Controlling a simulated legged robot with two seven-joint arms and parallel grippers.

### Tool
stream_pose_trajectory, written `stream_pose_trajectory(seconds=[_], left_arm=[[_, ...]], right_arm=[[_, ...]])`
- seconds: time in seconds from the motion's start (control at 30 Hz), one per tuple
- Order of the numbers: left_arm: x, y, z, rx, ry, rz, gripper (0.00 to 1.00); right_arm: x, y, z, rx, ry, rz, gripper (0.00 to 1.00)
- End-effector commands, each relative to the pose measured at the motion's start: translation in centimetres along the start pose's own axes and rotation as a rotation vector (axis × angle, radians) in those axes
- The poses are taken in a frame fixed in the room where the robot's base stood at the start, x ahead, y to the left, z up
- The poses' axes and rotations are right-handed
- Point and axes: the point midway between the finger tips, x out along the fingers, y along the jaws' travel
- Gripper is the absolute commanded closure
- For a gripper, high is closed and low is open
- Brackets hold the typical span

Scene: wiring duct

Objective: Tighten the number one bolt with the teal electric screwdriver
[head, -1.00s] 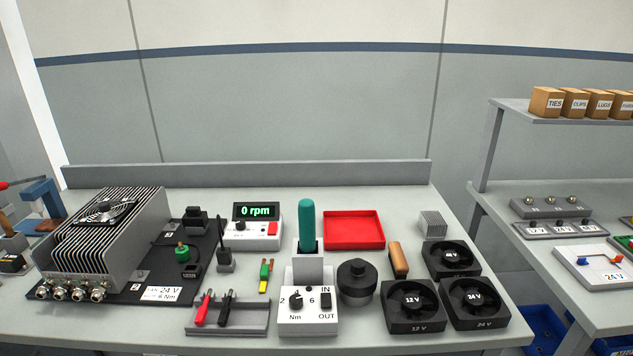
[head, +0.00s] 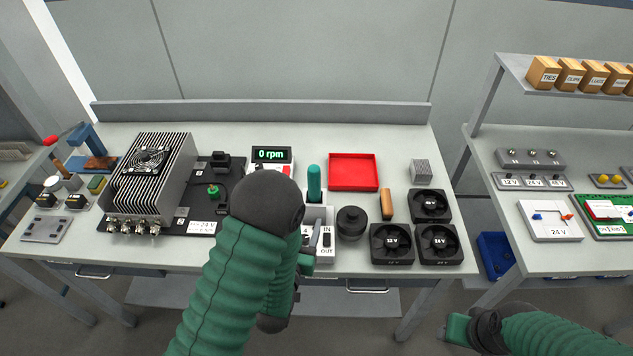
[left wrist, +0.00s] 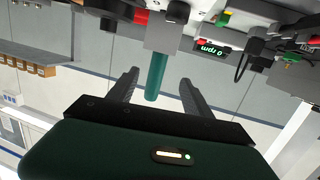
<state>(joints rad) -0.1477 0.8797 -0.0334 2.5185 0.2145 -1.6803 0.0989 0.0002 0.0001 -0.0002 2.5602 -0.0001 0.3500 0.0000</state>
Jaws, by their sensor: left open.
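The teal electric screwdriver (head: 314,182) stands upright in its grey holder (head: 316,213) behind the torque dial box. My left gripper (head: 309,240) is in front of that box in the head view, partly hidden by my wrist. In the left wrist view it is open and empty, and the teal handle (left wrist: 157,77) shows beyond and between its fingers, apparently not touched. The finned heat-sink unit (head: 160,190) with a fan on top stands at the left on a black plate. I cannot make out the number one bolt. My right gripper (head: 457,328) is low at the right, its jaws unclear.
A red tray (head: 354,172), a wooden-coloured block (head: 386,204), a round black knob part (head: 351,223) and several black fans (head: 439,244) lie right of the holder. The meter (head: 272,156) reads 0 rpm. A second bench with a shelf (head: 570,97) stands at the right.

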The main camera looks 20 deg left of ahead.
Motion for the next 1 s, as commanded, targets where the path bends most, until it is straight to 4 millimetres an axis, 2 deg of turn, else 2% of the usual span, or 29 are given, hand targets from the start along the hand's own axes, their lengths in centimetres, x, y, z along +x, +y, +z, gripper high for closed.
stream_pose_trajectory(seconds=[0.07, 0.17, 0.57, 0.67, 0.7, 0.73, 0.83, 1.0], left_arm=[[-0.7, 0.1, -0.9, 0.012, 0.074, 0.006, 0.42], [-1.0, 0.1, -1.4, 0.018, 0.129, 0.010, 0.42], [1.9, 0.2, -1.1, 0.017, 0.146, 0.011, 0.42], [4.3, 0.2, -1.8, 0.018, 0.146, 0.009, 0.42], [5.3, 0.2, -2.3, 0.019, 0.143, 0.009, 0.42], [6.0, 0.2, -2.9, 0.020, 0.139, 0.009, 0.42], [8.4, 0.3, -3.3, 0.020, 0.137, 0.010, 0.42], [10.4, 0.4, -3.6, 0.020, 0.137, 0.010, 0.42]], right_arm=[[-0.5, 0.0, -0.1, 0.000, 0.000, 0.000, 0.52], [0.1, 0.0, 0.0, 0.000, 0.000, 0.000, 0.52], [9.0, 0.0, 2.1, 0.000, 0.000, 0.000, 0.52], [10.3, 0.0, 2.4, 0.000, 0.000, 0.000, 0.52], [10.3, 0.0, 2.5, 0.000, -0.001, 0.000, 0.52], [9.4, 0.0, 2.2, 0.000, -0.001, 0.000, 0.52], [8.9, 0.0, 2.1, 0.000, 0.001, 0.000, 0.52], [8.7, 0.0, 2.0, 0.000, 0.001, 0.000, 0.52]])
